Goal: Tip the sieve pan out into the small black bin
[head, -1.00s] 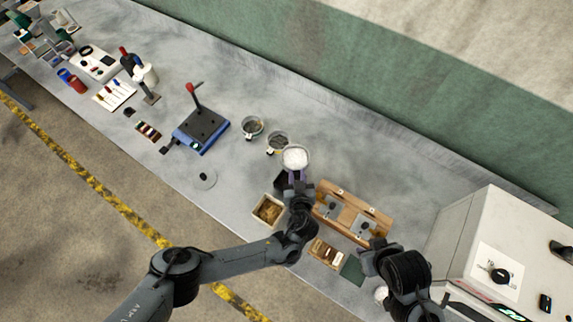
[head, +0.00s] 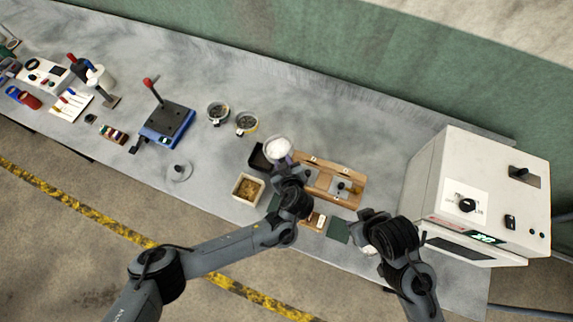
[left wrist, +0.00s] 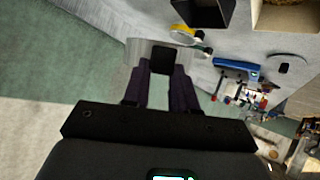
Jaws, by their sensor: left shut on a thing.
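The sieve pan (head: 278,148) is a round, pale pan holding white material. My left gripper (head: 282,162) is shut on its near side and holds it over the bench. In the left wrist view, the fingers (left wrist: 160,85) grip the pan (left wrist: 145,52), which looks pale grey from there. The small black bin (head: 258,160) stands just left of the pan in the head view and is partly hidden by it. The bin (left wrist: 207,12) also shows at the top of the left wrist view. My right gripper (head: 368,218) is at the lower right; its fingertips are hidden.
A wooden box (head: 237,193) with brown grain stands beside the bin. A wooden rack (head: 330,193) lies right of the left gripper. Two round sieves (head: 246,123) and a blue-based press (head: 168,138) are to the left. A large white machine (head: 440,170) fills the right.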

